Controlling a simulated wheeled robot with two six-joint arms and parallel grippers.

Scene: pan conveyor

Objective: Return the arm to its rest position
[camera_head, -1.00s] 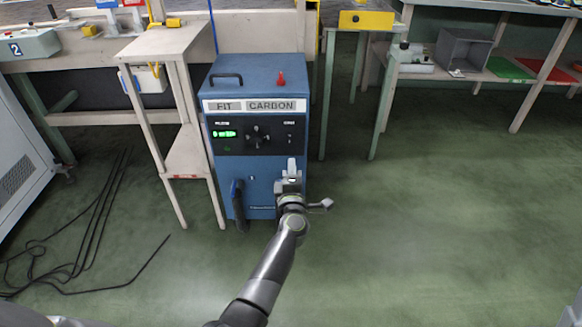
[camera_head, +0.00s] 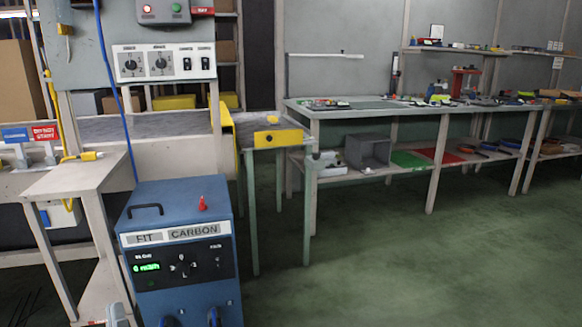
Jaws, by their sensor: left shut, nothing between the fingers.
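The tip of my left gripper (camera_head: 117,315) shows as a small grey piece at the bottom edge, in front of the lower left side of the blue cabinet. It is shut and holds nothing. Most of the gripper and the rest of the left arm are below the picture. My right gripper is not in view.
The blue cabinet (camera_head: 180,215) stands at the lower left beside a pale side table (camera_head: 75,178). A control panel (camera_head: 165,62) hangs above. A long workbench (camera_head: 400,112) with a lower shelf runs along the back. The green floor (camera_head: 400,265) at right is clear.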

